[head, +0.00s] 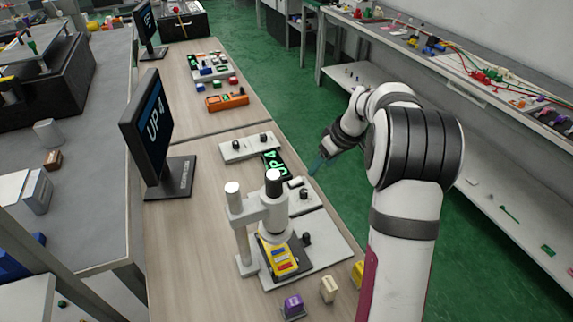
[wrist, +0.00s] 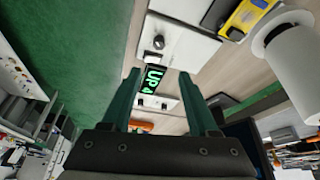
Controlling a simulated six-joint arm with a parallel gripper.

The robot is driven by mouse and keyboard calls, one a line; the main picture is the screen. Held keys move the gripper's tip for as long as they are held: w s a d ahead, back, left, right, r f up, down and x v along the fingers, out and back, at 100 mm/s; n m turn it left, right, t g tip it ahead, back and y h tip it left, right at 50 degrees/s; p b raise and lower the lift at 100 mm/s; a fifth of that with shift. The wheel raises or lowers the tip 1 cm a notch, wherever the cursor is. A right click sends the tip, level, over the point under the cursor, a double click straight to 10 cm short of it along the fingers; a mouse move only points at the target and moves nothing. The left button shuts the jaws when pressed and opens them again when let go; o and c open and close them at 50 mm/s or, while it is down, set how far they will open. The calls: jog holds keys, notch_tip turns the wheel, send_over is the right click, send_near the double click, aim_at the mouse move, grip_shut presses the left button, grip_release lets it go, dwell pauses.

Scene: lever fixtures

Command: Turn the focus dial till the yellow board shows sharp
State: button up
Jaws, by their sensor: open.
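The yellow board (head: 283,262) lies on a dark stage under a white microscope-like stand (head: 275,215); it also shows in the wrist view (wrist: 246,14). A black knob (head: 306,239) sits on the stand's base beside the board. Another black knob (head: 304,194) is on a separate white plate behind the stand and shows in the wrist view (wrist: 158,42). I cannot tell which knob is the focus dial.
A small green "UP4" display (head: 276,163) and a white plate with two black knobs (head: 249,147) lie farther back. A purple block (head: 293,305) and a beige block (head: 328,289) are at the front. Green floor lies open right of the bench.

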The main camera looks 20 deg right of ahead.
aim_at(304, 191)
jog(key=x, duration=1.5)
jog(key=shift+f, duration=0.45)
grip_shut()
